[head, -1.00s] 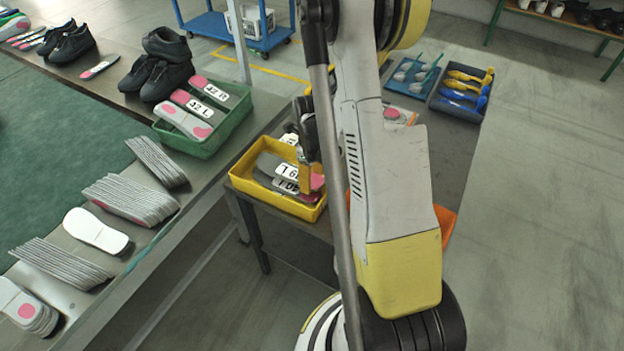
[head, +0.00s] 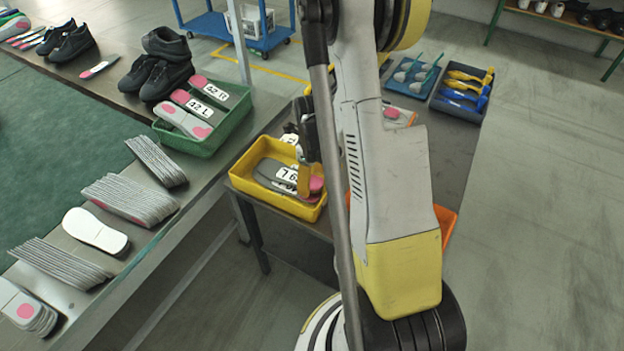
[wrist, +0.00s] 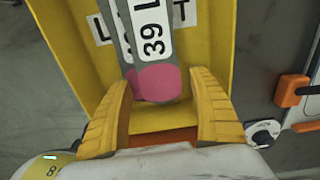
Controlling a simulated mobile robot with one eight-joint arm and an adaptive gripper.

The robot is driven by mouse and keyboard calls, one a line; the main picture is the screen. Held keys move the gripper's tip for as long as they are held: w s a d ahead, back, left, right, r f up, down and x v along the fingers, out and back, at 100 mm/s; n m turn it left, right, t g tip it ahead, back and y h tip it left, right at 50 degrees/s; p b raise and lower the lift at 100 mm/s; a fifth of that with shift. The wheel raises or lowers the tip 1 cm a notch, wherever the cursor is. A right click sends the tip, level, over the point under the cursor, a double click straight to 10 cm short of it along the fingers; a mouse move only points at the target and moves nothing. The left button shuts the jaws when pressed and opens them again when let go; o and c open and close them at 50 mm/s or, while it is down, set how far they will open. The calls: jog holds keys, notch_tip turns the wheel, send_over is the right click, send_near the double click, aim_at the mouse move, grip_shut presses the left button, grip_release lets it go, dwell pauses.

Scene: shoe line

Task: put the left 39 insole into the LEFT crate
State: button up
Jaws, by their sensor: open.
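The insole marked 39 L (wrist: 151,40), grey with a pink heel, lies in the yellow crate (head: 262,197). Its heel is between my fingertips with a gap on both sides. In the wrist view it covers the middle of a label on the crate (wrist: 72,50); only an L and a T show, fitting LEFT. My gripper (wrist: 161,110) is open over the crate's near end. In the head view my gripper (head: 305,180) hides part of the crate, and the insole print there is hard to read. Grey insole material shows beneath the 39 L insole.
A green crate (head: 208,150) with 42 R and 42 L insoles stands on the bench to the left. Stacks of insoles (head: 130,200) line that bench.

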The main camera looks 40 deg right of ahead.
jog(key=a+r+n+t+p, duration=0.1)
jog(key=a+r+n+p, duration=0.15)
jog(key=r, duration=0.75)
jog(key=a+r+n+p, duration=0.2)
jog(key=a+r+n, duration=0.15)
jog(key=r, duration=0.55)
jog(key=s+a+r+n+t, duration=0.2)
jog(key=s+a+r+n, duration=0.1)
jog(key=n, duration=0.5)
jog(key=s+a+r+n+t, duration=0.2)
jog(key=s+a+r+n, duration=0.1)
jog(key=a+r+n, duration=0.2)
jog(key=s+a+r+n+t, duration=0.2)
jog(key=a+n, duration=0.5)
jog(key=n, duration=0.5)
notch_tip(320, 180, up, 2)
jog(key=shift+s+a+r+n, duration=0.1)
jog(key=shift+s+a+n, duration=0.25)
jog(key=shift+s+n, duration=0.1)
jog(key=shift+d, duration=0.1)
